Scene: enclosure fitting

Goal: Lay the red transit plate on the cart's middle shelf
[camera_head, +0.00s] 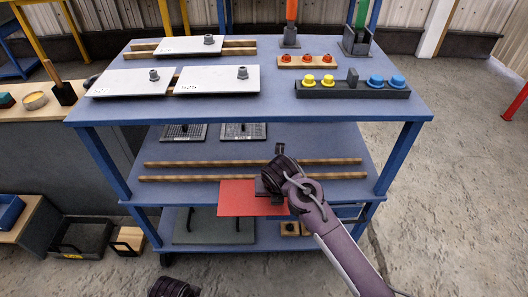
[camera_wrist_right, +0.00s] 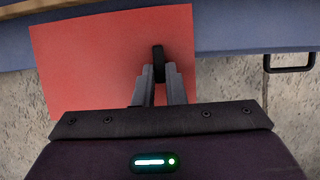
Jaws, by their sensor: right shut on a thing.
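The red transit plate (camera_head: 238,198) is a flat red sheet at the front edge of the cart's middle shelf (camera_head: 200,190). My right gripper (camera_head: 270,187) is shut on the plate's near right part. In the right wrist view the jaws (camera_wrist_right: 157,80) pinch the red plate (camera_wrist_right: 95,60) around a small dark upright piece. The plate's far edge overlaps the blue shelf edge (camera_wrist_right: 225,35) in that view; whether it touches the shelf is unclear. Of my left arm only a dark joint shows at the bottom of the head view; its gripper jaws are out of sight.
Two wooden strips (camera_head: 155,178) run along the middle shelf, with two dark perforated plates (camera_head: 243,131) behind them. The top shelf (camera_head: 300,112) carries white plates (camera_head: 215,80) and a dark button rack (camera_head: 345,92). A grey sheet (camera_head: 190,228) lies on the bottom shelf.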

